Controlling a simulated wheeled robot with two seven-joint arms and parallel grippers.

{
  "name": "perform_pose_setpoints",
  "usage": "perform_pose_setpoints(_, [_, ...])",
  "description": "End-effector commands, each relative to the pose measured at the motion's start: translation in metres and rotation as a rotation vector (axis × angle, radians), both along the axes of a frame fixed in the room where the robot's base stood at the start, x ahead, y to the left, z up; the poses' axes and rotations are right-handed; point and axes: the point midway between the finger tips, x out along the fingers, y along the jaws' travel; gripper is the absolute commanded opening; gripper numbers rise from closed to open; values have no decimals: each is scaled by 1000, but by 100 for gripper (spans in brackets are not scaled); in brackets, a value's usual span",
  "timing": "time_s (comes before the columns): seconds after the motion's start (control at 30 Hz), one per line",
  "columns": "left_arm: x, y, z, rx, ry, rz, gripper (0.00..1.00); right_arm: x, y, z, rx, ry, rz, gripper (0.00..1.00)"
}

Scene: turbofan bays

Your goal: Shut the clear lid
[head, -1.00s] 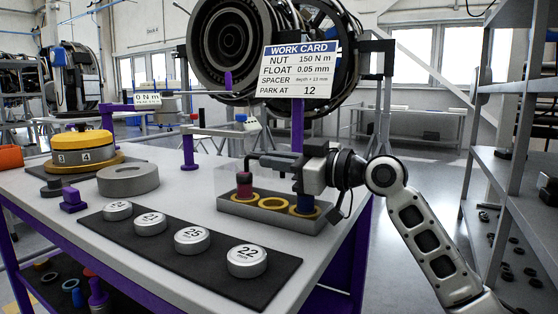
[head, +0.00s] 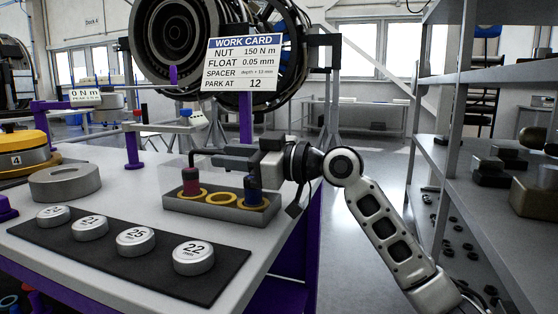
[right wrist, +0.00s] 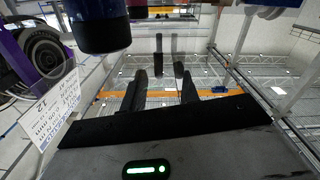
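A grey tray (head: 175,207) stands near the right edge of the bench. It holds a dark red piece (head: 190,182), yellow rings (head: 221,199) and a dark blue piece (head: 253,190). A faint clear panel, seemingly the clear lid (head: 173,172), stands up around the tray's left and back; its exact angle is hard to tell. My right gripper (head: 205,155) reaches leftward above the tray, near the panel; contact cannot be told. In the right wrist view its dark fingers (right wrist: 164,90) stand apart with nothing clearly between them. My left gripper is not in view.
Several numbered silver discs (head: 136,239) lie on a black mat (head: 100,262) in front of the tray. A grey ring (head: 65,182) sits at left. A work card (head: 243,64) stands behind the tray. Shelves (head: 500,200) stand at right, across open floor.

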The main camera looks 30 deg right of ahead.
Motion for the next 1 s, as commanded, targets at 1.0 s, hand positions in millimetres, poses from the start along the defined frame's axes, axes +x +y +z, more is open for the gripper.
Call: perform_pose_setpoints(1.0, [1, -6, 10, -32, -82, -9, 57, -104, -89, 0, -4, 1, 0, 31])
